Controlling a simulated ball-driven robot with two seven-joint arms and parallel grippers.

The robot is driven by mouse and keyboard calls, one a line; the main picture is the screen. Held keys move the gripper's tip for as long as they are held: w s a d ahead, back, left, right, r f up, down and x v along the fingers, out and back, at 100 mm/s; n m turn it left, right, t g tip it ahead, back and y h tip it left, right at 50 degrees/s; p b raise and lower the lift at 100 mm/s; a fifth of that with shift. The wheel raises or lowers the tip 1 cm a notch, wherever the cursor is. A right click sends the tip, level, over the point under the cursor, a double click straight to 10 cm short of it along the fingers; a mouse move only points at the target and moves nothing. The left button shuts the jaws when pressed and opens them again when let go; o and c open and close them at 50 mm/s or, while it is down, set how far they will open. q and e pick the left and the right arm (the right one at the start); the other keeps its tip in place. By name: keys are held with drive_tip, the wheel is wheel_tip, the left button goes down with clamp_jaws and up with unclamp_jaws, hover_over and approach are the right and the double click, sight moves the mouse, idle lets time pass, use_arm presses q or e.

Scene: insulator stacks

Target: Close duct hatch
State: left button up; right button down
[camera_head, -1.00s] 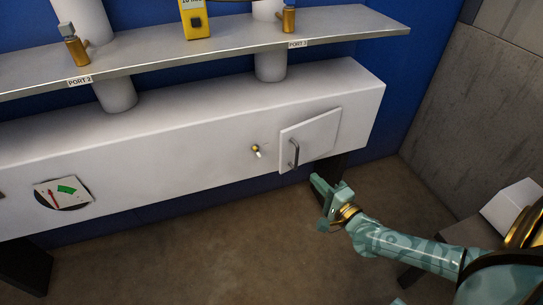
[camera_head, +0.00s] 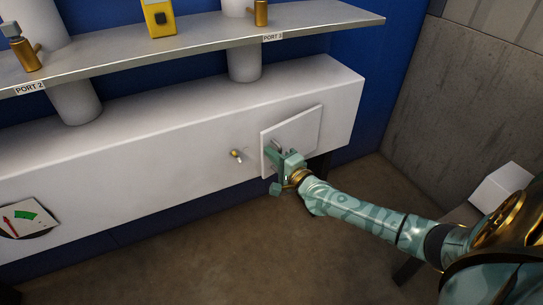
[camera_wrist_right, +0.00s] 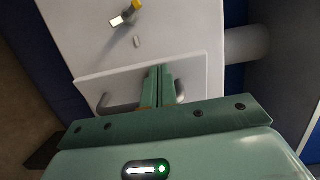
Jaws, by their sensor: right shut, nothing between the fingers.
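The duct hatch (camera_head: 307,126) is a white square panel at the right end of the white duct's front face. Its edge stands out from the duct face; I cannot tell exactly how far it is open. A grey bar handle (camera_head: 277,146) is on the hatch and is partly covered by my right gripper (camera_head: 284,158). In the right wrist view the shut, empty fingers (camera_wrist_right: 159,78) lie across the middle of the hatch panel (camera_wrist_right: 125,84), with handle parts (camera_wrist_right: 114,107) showing on both sides. I cannot tell whether they touch. My left gripper is out of view.
A small brass and white latch knob (camera_head: 237,155) sits on the duct (camera_head: 180,145) left of the hatch. A grey shelf (camera_head: 200,48) with pipes runs above. A dial gauge (camera_head: 25,223) is at far left. The floor (camera_head: 190,260) in front is clear.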

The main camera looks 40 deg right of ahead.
sight(261, 144)
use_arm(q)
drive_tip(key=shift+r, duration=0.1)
use_arm(e)
drive_tip(key=shift+w+r, duration=0.1)
use_arm(q)
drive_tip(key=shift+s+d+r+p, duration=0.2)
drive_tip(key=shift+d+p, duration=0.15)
drive_tip(key=shift+p, duration=0.15)
use_arm(e)
drive_tip(key=w+h, duration=0.1)
drive_tip(key=w, duration=0.1)
drive_tip(key=w+m+h, duration=0.1)
drive_tip(key=w, duration=0.2)
drive_tip(key=shift+r, duration=0.15)
drive_tip(key=shift+a, duration=0.1)
